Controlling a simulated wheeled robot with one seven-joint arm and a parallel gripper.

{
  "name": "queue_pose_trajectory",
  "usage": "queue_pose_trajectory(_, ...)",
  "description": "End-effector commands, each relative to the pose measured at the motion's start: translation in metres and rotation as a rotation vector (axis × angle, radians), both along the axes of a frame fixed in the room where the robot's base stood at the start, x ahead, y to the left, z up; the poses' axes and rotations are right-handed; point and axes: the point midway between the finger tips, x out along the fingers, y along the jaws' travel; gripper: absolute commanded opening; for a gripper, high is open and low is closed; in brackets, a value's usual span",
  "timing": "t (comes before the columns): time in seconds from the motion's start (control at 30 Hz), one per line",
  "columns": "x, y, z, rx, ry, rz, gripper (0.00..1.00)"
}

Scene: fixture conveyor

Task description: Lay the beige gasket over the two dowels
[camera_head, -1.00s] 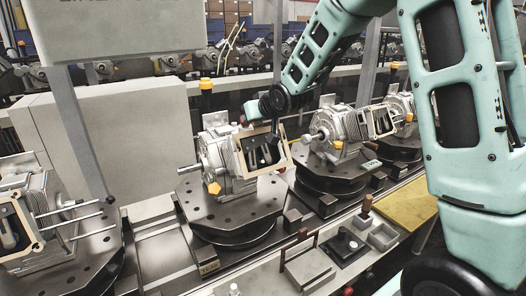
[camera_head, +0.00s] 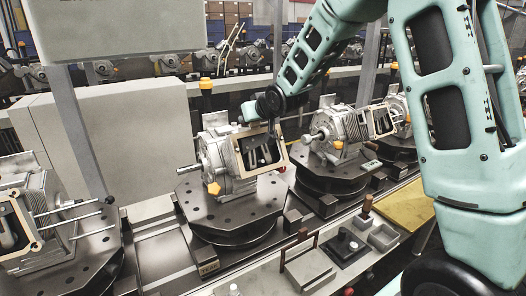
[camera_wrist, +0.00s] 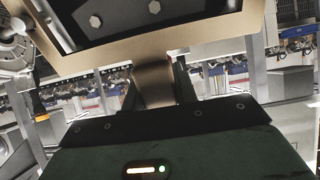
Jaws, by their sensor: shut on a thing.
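The beige gasket (camera_head: 265,170) is a thin rectangular frame in front of the open face of the middle grey engine housing (camera_head: 217,160). In the wrist view, the gasket (camera_wrist: 190,42) fills the top of the picture. My gripper (camera_wrist: 153,88) is shut on a narrow tab of the gasket, one dark finger on each side. Dark interior and bolt heads of the housing show through the gasket's opening. In the head view my wrist hangs over the housing's upper right and hides the fingertips. I cannot make out the two dowels, nor whether the gasket touches the face.
The housing stands on a dark round turntable (camera_head: 232,215). Another housing (camera_head: 345,130) on a turntable stands close on the right; one with long rods (camera_head: 85,210) stands at left. A grey post (camera_head: 78,130) rises between. A bench with small blocks (camera_head: 310,270) runs in front.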

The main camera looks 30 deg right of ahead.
Motion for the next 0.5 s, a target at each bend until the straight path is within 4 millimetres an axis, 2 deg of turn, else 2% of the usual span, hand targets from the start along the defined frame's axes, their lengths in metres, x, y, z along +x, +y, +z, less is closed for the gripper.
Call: queue_pose_trajectory(0.5,0.0041,0.0001,-0.0042,0.0,0.003,0.0,0.0)
